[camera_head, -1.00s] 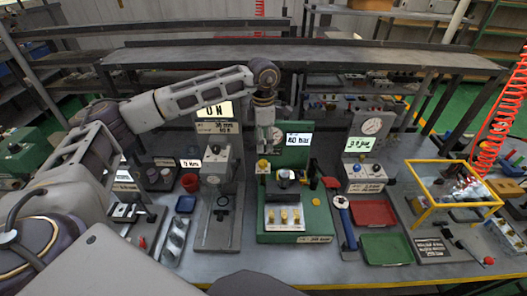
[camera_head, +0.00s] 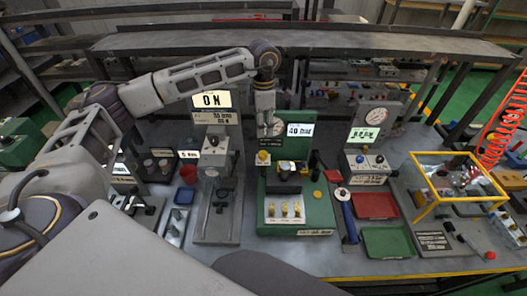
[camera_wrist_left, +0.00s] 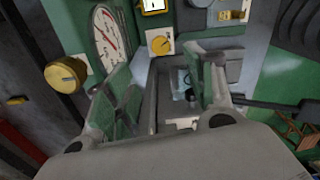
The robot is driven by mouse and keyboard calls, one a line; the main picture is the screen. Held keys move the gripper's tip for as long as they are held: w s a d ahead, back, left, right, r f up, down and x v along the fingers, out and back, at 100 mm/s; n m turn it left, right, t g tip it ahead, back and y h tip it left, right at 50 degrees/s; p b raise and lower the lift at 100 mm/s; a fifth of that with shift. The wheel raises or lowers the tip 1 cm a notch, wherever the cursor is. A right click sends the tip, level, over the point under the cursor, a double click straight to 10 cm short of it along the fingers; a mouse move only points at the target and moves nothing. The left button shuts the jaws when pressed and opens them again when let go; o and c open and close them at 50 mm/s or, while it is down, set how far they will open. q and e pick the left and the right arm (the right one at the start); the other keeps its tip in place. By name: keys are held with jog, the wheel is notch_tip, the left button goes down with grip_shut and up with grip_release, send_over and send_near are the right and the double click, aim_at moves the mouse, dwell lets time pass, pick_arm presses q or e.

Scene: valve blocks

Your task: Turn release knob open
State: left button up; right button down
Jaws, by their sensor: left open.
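The green valve station (camera_head: 318,216) stands mid-table with a gauge, a "40 bar" display (camera_head: 300,130) and a yellow knob (camera_head: 263,157) on its upper left. My left gripper (camera_head: 265,118) hangs in front of the station's upper part, above that knob. In the left wrist view its jaws (camera_wrist_left: 158,82) are apart with nothing between the tips. That view shows a small yellow knob on a white plate (camera_wrist_left: 160,42) just beyond the jaws and a bigger yellow knob (camera_wrist_left: 65,75) at the left, beside the gauge (camera_wrist_left: 107,38). I cannot tell which is the release knob. My right gripper is out of view.
A grey press station (camera_head: 215,215) stands close on the left. A grey gauge station (camera_head: 368,150), a red tray (camera_head: 374,205) and a green tray (camera_head: 388,241) are on the right, beside a yellow frame (camera_head: 432,208). A blue-handled tool (camera_head: 348,220) lies near.

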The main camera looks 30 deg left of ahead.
aim_at(263, 153)
pick_arm(q)
jog(key=shift+f+p, duration=1.5)
jog(key=shift+f, duration=5.2)
jog(key=shift+c, duration=0.2)
jog(key=c, duration=1)
